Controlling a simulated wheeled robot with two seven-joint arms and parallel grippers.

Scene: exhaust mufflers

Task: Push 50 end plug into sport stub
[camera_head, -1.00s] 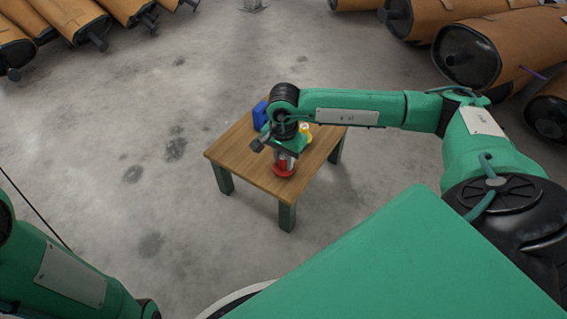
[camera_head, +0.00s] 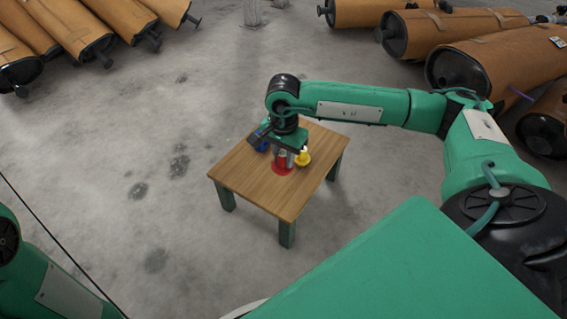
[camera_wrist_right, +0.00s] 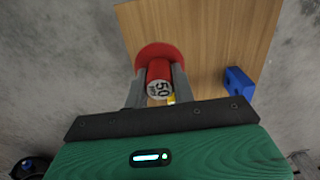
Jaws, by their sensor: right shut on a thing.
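The red plug with "50" on its round end (camera_wrist_right: 158,80) is between the fingers of my right gripper (camera_wrist_right: 154,90) in the right wrist view. It has a wide red flange (camera_wrist_right: 160,53). In the head view the red piece (camera_head: 282,168) shows below my right gripper (camera_head: 285,156), which is shut on it over the table. I cannot tell if it touches the tabletop. A yellow flanged piece (camera_head: 303,158) stands close to its right; only a sliver shows in the wrist view. I cannot tell which piece is the sport stub. My left gripper is out of view.
The table's left and front are bare. Brown-wrapped mufflers (camera_head: 485,63) lie on the floor behind.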

